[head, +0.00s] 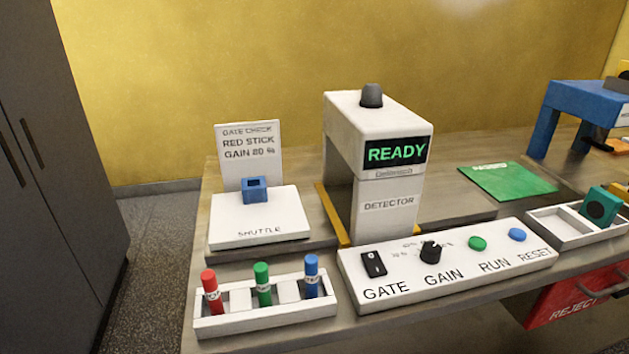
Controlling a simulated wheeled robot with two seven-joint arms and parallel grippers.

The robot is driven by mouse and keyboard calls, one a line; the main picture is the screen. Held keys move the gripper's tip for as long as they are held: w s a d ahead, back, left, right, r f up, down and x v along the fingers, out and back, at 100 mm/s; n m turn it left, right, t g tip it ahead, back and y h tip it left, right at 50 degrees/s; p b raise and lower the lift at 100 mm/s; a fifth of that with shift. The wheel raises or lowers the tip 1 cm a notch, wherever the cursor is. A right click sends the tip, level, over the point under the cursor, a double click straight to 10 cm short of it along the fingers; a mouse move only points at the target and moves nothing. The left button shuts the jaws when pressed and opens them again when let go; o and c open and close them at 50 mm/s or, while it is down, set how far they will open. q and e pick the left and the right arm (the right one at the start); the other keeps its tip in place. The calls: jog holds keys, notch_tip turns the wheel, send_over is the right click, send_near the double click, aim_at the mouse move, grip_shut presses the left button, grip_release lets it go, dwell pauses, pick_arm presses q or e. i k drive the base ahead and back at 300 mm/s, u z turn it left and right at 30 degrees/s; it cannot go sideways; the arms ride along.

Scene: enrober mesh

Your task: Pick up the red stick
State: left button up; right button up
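The red stick (212,291) stands upright in the left slot of a white rack (265,325) at the front left of the table. It has a pale label band and leans slightly in the picture. A green stick (262,284) stands in the middle of the rack and a blue stick (311,276) at its right. Neither of my grippers is in the head view.
Behind the rack is a white shuttle (260,222) with a blue holder (255,190) and a sign (249,155). A detector (388,207) reading READY stands right of it. A control panel (450,267) lies right of the rack. A grey cabinet (60,170) stands left.

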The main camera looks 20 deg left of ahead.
aim_at(211, 288)
jog(key=u, duration=0.75)
jog(key=k, duration=0.25)
jog(key=u, duration=0.65)
jog(key=i, duration=0.35)
jog(key=u, duration=0.35)
jog(key=k, duration=1.25)
jog(key=i, duration=0.8)
